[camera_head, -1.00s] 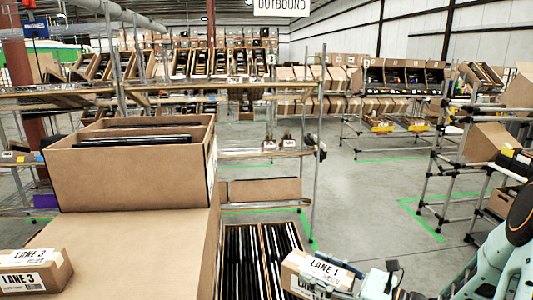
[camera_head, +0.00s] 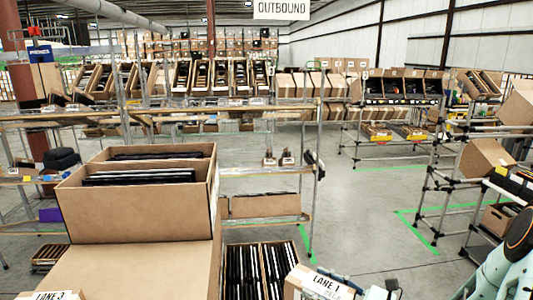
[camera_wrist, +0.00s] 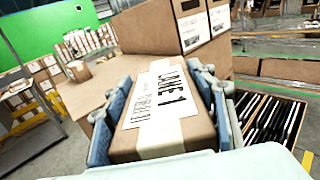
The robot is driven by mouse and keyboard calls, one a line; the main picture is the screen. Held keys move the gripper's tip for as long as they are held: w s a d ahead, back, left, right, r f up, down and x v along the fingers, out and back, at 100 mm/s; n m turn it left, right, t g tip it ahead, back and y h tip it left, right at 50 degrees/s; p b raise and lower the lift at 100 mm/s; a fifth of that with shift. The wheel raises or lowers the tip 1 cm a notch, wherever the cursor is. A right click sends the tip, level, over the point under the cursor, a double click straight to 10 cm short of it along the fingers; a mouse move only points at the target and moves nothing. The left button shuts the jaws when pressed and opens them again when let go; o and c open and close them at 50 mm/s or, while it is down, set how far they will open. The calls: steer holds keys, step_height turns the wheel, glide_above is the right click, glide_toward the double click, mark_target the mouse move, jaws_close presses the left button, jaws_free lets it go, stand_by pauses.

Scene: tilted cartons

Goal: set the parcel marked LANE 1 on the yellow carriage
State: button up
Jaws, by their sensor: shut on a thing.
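The parcel marked LANE 1 (camera_wrist: 165,110) is a brown carton with a white label and a pale tape strip. My gripper (camera_wrist: 162,76) is shut on it, one blue-grey finger along each side. In the head view the LANE 1 parcel (camera_head: 318,284) shows at the bottom edge, cut off below, with part of my gripper (camera_head: 375,292) at its right. The parcel is near the right side of a brown surface. I cannot make out the yellow carriage for certain in either view.
A large open carton (camera_head: 135,205) of dark flat items stands on the brown surface (camera_head: 150,268). A LANE 3 parcel (camera_head: 50,296) is at bottom left. Cartons of dark items (camera_head: 255,270) lie low beside the parcel. Racks stand behind; grey floor (camera_head: 370,205) is open at right.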

step_height(320, 180, up, 3)
steer(key=p, duration=0.3)
steer(key=shift+r, duration=0.15)
steer(key=shift+w+a+r+m+t+h, duration=0.1)
steer(key=shift+a+r+m+t+h, duration=0.1)
steer(key=shift+m+t+h, duration=0.25)
steer(key=shift+w+a+r+m+t+h, duration=0.1)
steer(key=shift+a+r+m+t+h, duration=0.1)
steer(key=shift+m+t+h, duration=1.05)
steer(key=shift+t+h, duration=0.1)
steer(key=shift+s+d+f+m+t+h, duration=0.15)
steer(key=shift+f+m+t+h, duration=0.1)
steer(key=shift+m+t+h, duration=0.25)
steer(key=shift+s+d+f+m+t+h, duration=0.1)
steer(key=shift+d+f+m+t+h, duration=0.15)
steer(key=shift+h, duration=0.35)
